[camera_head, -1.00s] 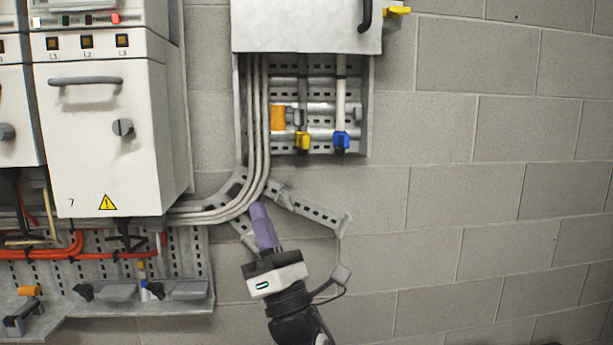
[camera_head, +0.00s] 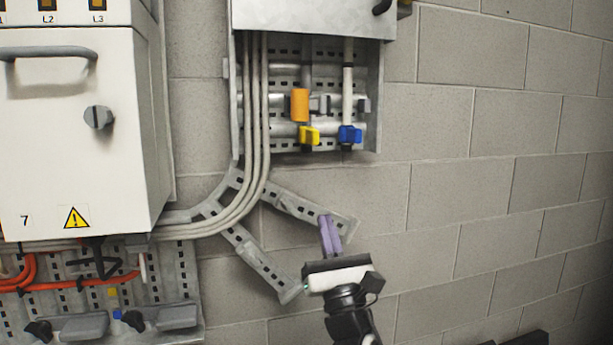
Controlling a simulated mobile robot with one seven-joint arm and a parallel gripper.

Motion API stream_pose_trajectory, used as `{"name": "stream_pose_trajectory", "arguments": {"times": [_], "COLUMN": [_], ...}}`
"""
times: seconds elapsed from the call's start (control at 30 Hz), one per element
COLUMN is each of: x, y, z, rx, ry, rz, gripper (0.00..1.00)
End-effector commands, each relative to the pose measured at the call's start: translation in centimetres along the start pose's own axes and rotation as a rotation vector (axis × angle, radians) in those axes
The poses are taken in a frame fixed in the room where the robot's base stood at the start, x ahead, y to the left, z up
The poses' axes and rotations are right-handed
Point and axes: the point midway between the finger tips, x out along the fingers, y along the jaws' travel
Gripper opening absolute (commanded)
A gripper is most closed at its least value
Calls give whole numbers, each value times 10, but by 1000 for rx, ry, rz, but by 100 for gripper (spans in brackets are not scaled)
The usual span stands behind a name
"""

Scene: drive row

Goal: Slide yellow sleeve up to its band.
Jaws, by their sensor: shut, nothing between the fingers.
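The yellow sleeve (camera_head: 309,135), a small yellow piece with side tabs, sits low on a grey vertical cable in the open bay under the grey box. I cannot clearly make out its band. My gripper (camera_head: 329,220) has purple fingers that point up and are shut with nothing between them. In the picture it is below the bay and below the yellow sleeve, apart from it, and overlaps the end of a slotted bracket.
A blue piece (camera_head: 349,135) sits on a white cable right of the yellow sleeve. An orange cylinder (camera_head: 300,105) is just above the sleeve. The grey box (camera_head: 310,15) overhangs the bay. Slotted brackets (camera_head: 262,262) lie below. A white cabinet (camera_head: 75,140) stands left; the right wall is bare.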

Motion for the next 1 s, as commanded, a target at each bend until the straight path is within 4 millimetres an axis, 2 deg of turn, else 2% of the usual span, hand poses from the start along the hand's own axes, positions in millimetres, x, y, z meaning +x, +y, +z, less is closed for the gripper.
{"name": "stream_pose_trajectory", "arguments": {"times": [0.17,0.57,0.6,0.8,1.0], "x": [21,103,109,124,127], "y": [1,2,1,0,0], "z": [2,3,9,25,29], "rx": [3,4,3,3,2], "ry": [0,0,-2,-1,0], "rz": [2,2,2,1,0], "gripper": [0,0,0,0,0]}}
